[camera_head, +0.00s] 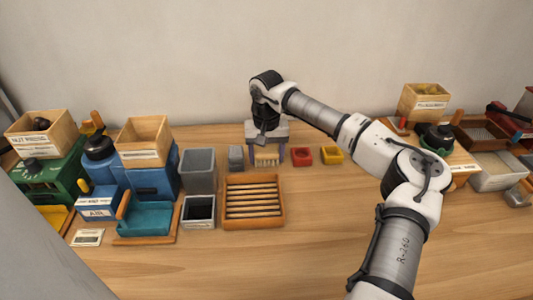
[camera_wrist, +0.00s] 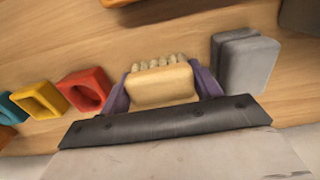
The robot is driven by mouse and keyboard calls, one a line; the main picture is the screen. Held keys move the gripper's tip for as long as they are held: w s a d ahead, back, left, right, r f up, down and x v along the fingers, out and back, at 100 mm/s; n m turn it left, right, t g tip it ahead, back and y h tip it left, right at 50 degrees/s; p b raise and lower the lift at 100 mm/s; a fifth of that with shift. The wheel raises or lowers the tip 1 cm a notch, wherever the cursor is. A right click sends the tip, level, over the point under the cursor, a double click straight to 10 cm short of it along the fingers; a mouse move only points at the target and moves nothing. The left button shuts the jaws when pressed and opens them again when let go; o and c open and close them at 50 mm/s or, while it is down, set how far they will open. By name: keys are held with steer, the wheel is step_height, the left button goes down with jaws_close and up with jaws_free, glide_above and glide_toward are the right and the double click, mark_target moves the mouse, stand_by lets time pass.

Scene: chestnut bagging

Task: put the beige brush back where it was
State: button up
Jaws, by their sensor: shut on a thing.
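The beige brush (camera_head: 267,159) is held between the purple fingers of my gripper (camera_head: 268,153), at the back of the table behind the slatted wooden tray. In the wrist view the brush (camera_wrist: 161,84) shows a pale beige block with a row of bristle tufts along its far edge. My gripper (camera_wrist: 162,92) is shut on it, one finger at each end. The brush is at or just above the tabletop; I cannot tell whether it touches. No marked place for the brush is evident in these frames.
A grey block (camera_head: 236,157) stands left of the brush; a red holder (camera_head: 302,155) and a yellow holder (camera_head: 332,155) stand right. The slatted tray (camera_head: 226,205) is in front. Grey bins (camera_head: 198,170) and machines crowd the left. The front middle of the table is clear.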

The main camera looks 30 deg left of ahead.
mark_target(266, 150)
steer(key=o, duration=1)
steer(key=shift+c, duration=0.2)
step_height(266, 150, up, 12)
steer(key=b, duration=0.1)
steer(key=shift+r, duration=0.15)
